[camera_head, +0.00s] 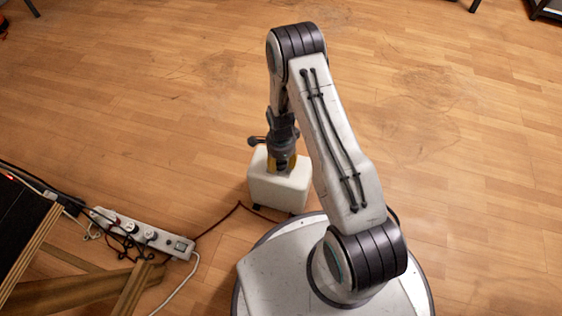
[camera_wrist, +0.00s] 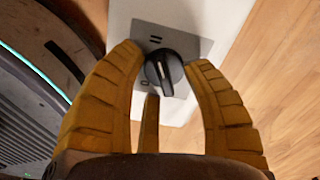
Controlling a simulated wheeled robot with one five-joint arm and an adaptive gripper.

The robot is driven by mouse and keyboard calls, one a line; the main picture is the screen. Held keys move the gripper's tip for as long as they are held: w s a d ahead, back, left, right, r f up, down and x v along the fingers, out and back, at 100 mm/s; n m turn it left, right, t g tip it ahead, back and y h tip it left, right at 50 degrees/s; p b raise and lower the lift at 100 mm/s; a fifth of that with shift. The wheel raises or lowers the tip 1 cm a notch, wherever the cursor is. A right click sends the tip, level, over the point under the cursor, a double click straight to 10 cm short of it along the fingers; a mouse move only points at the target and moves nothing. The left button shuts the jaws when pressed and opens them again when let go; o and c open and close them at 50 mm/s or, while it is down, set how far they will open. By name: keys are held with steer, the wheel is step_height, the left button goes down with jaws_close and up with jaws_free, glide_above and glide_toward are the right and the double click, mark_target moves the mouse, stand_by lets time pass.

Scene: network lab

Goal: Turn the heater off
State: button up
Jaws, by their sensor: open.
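The heater (camera_head: 279,188) is a white box on the wooden floor, close to the front of my base in the head view. In the wrist view, the heater's white top (camera_wrist: 191,17) bears a grey plate (camera_wrist: 196,48) with a black rotary knob (camera_wrist: 163,70).
A white power strip (camera_head: 145,235) with several plugs and cables lies at the left. A brown cord (camera_head: 222,218) runs from there toward the heater. A dark device on a wooden frame (camera_head: 28,235) stands at the left edge.

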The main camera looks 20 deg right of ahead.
jaws_close()
steer(key=shift+n, duration=0.3)
stand_by(0.3)
steer(key=n, duration=0.4)
steer(key=shift+d+n, duration=0.1)
steer(key=shift+n, duration=0.2)
steer(key=n, duration=0.4)
steer(key=shift+d, duration=0.1)
steer(key=n, duration=0.4)
steer(key=shift+w, duration=0.1)
steer(key=n, duration=0.3)
steer(key=shift+n, duration=0.3)
steer(key=n, duration=0.3)
steer(key=shift+w+n, duration=0.15)
steer(key=shift+n, duration=2.05)
